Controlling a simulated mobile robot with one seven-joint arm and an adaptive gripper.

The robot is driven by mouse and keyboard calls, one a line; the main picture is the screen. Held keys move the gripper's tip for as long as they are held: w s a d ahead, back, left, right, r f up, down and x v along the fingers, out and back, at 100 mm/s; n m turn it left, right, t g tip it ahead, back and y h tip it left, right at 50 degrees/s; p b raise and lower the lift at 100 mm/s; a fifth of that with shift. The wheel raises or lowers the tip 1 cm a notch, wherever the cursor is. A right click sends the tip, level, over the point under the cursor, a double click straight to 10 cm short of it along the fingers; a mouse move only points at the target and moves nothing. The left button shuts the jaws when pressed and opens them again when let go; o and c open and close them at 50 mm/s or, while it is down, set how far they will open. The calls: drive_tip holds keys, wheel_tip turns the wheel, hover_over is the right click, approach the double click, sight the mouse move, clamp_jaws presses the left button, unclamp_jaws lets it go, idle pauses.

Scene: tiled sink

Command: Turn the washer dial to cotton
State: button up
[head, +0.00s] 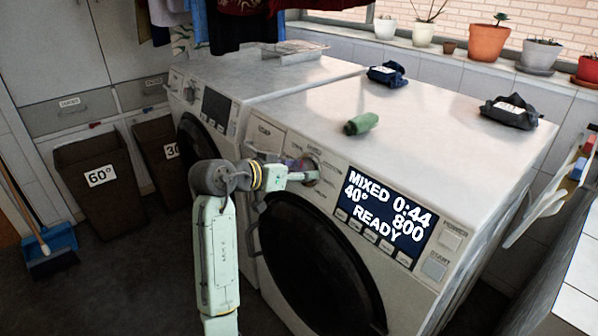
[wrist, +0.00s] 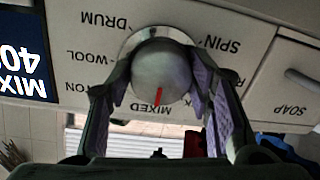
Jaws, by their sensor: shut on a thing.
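The washer dial (wrist: 160,72) is a round grey knob on a silver ring, with a red mark pointing at the MIXED label. In the upside-down wrist view, DRUM, WOOL, a partly hidden label ending in "ON", and SPIN also surround it. My gripper (wrist: 163,84) has one finger on each side of the dial and is shut on it. In the head view my gripper (head: 306,176) reaches the front panel of the nearer washer (head: 420,140) and largely covers the dial. The washer display (head: 385,217) reads MIXED, 0:44, 40°, 800, READY.
The soap drawer (wrist: 297,92) is beside the dial. A second washer (head: 215,95) and brown hampers (head: 97,185) stand to the left. POWER and START buttons are right of the display.

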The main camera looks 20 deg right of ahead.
drive_tip(key=shift+f+m+b, duration=0.1)
drive_tip(key=shift+m+b, duration=0.2)
drive_tip(key=shift+b, duration=0.1)
drive_tip(key=shift+f+m+b, duration=0.1)
drive_tip(key=shift+m+b, duration=0.3)
drive_tip(key=shift+b, duration=0.25)
drive_tip(key=m+b, duration=0.3)
drive_tip(key=b, duration=0.1)
drive_tip(key=shift+f, duration=0.1)
drive_tip(key=m+b, duration=0.4)
drive_tip(key=shift+r, duration=0.2)
drive_tip(key=shift+r, duration=0.1)
drive_tip(key=o, duration=1.1)
drive_tip(key=shift+o, duration=0.2)
